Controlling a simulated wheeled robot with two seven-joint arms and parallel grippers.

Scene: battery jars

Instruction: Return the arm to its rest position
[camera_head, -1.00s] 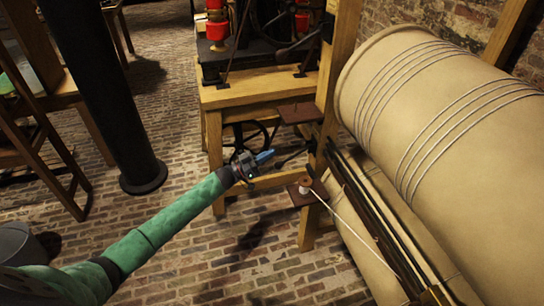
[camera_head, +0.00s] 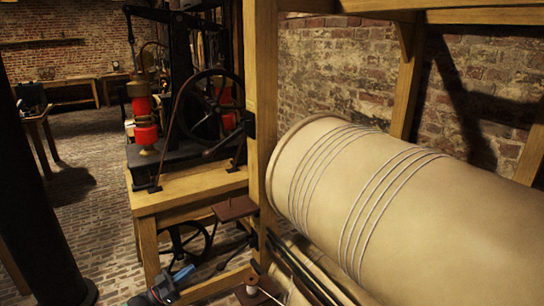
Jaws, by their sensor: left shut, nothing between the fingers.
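My left gripper (camera_head: 174,280) shows at the bottom of the head view, low and left of centre. Its blue fingers are shut with nothing between them. It is in front of the wooden machine table's lower frame, apart from the small spool (camera_head: 251,287) to its right. Most of my left arm is below the picture's edge. My right gripper is not in view.
A large tan cylinder (camera_head: 400,205) wound with cords fills the right side, beside a wooden post (camera_head: 262,100). A wooden table (camera_head: 190,190) bears a machine with a wheel (camera_head: 208,113) and red parts. A dark column (camera_head: 35,210) stands at left. Brick floor (camera_head: 95,195) lies between.

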